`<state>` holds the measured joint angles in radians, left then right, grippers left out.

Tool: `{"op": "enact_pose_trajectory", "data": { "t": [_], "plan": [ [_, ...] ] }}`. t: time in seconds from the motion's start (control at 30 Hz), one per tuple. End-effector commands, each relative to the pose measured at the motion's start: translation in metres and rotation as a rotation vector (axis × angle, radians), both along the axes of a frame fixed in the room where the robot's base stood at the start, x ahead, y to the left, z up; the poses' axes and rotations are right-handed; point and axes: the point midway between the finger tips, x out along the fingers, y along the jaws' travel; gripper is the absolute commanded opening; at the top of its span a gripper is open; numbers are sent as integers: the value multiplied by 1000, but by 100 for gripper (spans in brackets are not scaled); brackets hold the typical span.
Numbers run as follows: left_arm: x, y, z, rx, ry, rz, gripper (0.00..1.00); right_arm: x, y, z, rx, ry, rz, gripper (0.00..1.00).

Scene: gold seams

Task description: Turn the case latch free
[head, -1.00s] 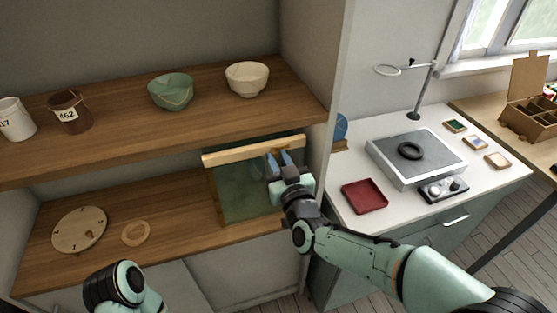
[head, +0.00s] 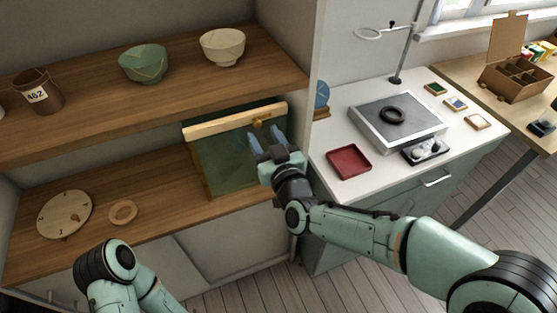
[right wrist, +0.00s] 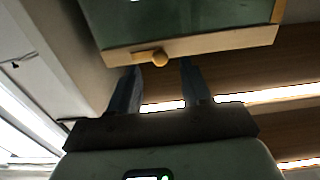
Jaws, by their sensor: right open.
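The case (head: 225,165) stands on the lower wooden shelf, with a greenish glass front and a pale wooden rail along its top. The latch (head: 257,123) is a small brass-coloured knob on that rail, towards its right end. My right gripper (head: 266,139) is open, its two blue fingers pointing at the rail just below the latch. In the right wrist view the latch (right wrist: 160,58) lies between the fingertips, with space on both sides; I cannot tell how deep the fingers reach. My left gripper is out of view; only part of that arm shows.
A wooden clock face (head: 65,214) and a wooden ring (head: 123,212) lie left on the lower shelf. A brown pot (head: 38,92), green bowl (head: 143,63) and cream bowl (head: 222,46) stand above. A wall panel separates the shelves from the white counter with a red tray (head: 349,162).

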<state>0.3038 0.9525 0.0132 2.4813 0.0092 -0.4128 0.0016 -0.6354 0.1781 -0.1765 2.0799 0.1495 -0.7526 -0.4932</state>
Motion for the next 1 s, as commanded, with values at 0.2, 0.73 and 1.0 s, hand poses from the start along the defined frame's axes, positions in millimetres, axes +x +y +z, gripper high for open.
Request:
{"op": "enact_pose_trajectory", "data": {
  "t": [0.2, 0.73, 1.0],
  "plan": [
    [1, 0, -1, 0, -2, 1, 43, -50, -17, 1, 2, -2, 1, 48],
    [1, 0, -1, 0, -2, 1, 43, -97, -31, 0, -1, 0, 0, 48],
    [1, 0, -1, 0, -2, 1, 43, -96, -31, 0, -1, 0, 0, 48]
  ]
}}
